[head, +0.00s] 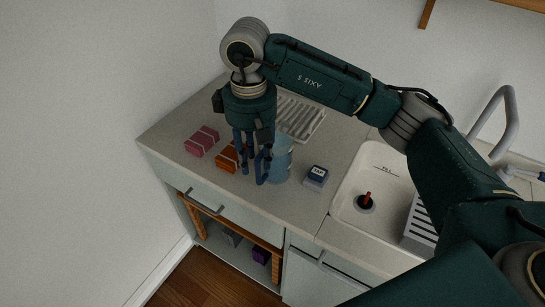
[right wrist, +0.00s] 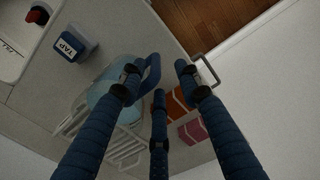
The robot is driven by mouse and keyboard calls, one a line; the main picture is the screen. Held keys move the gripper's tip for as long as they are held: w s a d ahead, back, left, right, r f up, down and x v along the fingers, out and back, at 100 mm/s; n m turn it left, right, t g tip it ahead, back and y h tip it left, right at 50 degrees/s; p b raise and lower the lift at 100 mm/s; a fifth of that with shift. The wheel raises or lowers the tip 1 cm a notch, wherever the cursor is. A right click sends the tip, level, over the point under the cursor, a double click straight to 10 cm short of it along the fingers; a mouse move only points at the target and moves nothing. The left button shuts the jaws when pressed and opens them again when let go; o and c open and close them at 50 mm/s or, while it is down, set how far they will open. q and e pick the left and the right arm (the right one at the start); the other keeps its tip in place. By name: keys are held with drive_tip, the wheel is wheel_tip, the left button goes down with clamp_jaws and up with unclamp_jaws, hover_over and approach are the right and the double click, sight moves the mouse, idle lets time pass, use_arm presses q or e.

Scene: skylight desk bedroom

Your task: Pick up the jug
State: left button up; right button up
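The jug (head: 281,160) is light blue and see-through. It stands upright on the counter, and it also shows in the right wrist view (right wrist: 104,98). Its darker blue handle (right wrist: 151,72) sticks out toward the space between my right gripper's fingers. My right gripper (head: 253,158) points down beside the jug on its handle side. Its fingers are spread, with one finger near the jug's wall and the others beyond the handle. I cannot tell whether any finger touches the jug. My left gripper is not in view.
An orange box (head: 228,158) lies close to the fingers, with a crimson box (head: 201,141) farther left. A white drying rack (head: 302,118) lies behind. The counter's front left is clear.

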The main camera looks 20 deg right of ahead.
sight(258, 171)
drive_tip(key=f, duration=0.1)
drive_tip(key=f+p, duration=0.1)
drive_tip(key=f, duration=0.1)
drive_tip(key=f+p, duration=0.1)
drive_tip(key=shift+s+d+f, duration=0.2)
drive_tip(key=shift+d+f, duration=0.15)
drive_tip(key=shift+f, duration=0.35)
clamp_jaws()
drive_tip(key=shift+w, duration=0.1)
drive_tip(key=shift+r, duration=0.1)
